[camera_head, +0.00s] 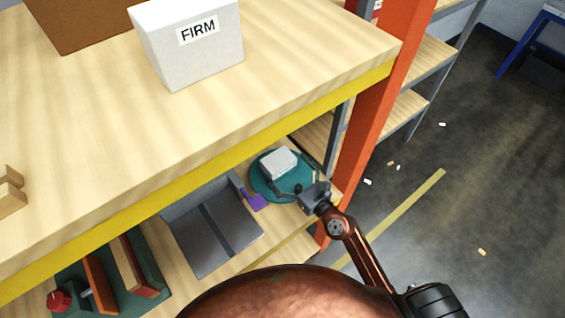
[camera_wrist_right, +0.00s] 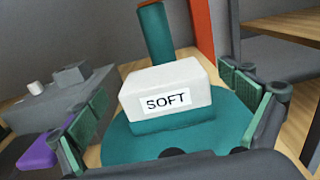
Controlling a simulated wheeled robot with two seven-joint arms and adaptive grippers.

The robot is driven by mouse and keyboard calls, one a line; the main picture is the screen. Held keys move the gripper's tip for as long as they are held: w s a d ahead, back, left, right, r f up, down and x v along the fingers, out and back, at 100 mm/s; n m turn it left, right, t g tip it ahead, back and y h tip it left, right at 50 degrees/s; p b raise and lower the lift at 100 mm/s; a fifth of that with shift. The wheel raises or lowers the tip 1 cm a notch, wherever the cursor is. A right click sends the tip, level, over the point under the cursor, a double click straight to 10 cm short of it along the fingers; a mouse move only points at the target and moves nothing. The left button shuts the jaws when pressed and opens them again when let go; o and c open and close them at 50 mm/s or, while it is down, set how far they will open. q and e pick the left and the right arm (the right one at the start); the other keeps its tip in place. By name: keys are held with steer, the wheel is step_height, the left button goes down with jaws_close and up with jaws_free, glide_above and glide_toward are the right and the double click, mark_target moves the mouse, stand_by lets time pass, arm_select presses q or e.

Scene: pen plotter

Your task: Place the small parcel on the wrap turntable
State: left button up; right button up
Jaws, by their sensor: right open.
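The small white parcel (camera_head: 280,163) sits on the round teal wrap turntable (camera_head: 258,187) on the lower shelf. In the right wrist view the parcel (camera_wrist_right: 165,88) has a "SOFT" label facing the camera, and the turntable (camera_wrist_right: 125,148) spreads below it. My right gripper (camera_head: 296,183) is open at the near side of the parcel. In the wrist view its green-padded fingers stand apart on either side of the parcel, with gaps showing. My left gripper is not in view.
A white "FIRM" box (camera_head: 190,45) and a brown box (camera_head: 85,20) stand on the upper shelf, which overhangs the lower one. A grey tray-like unit (camera_head: 210,235) and a purple piece (camera_head: 254,200) lie left of the turntable. An orange post (camera_head: 375,110) stands to its right.

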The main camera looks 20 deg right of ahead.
steer(key=b+v, duration=0.1)
steer(key=v, duration=0.7)
steer(key=shift+s+f+b, duration=0.1)
steer(key=shift+s+b, duration=0.1)
steer(key=shift+b, duration=0.15)
steer(key=shift+s+d, duration=0.25)
steer(key=shift+s, duration=0.25)
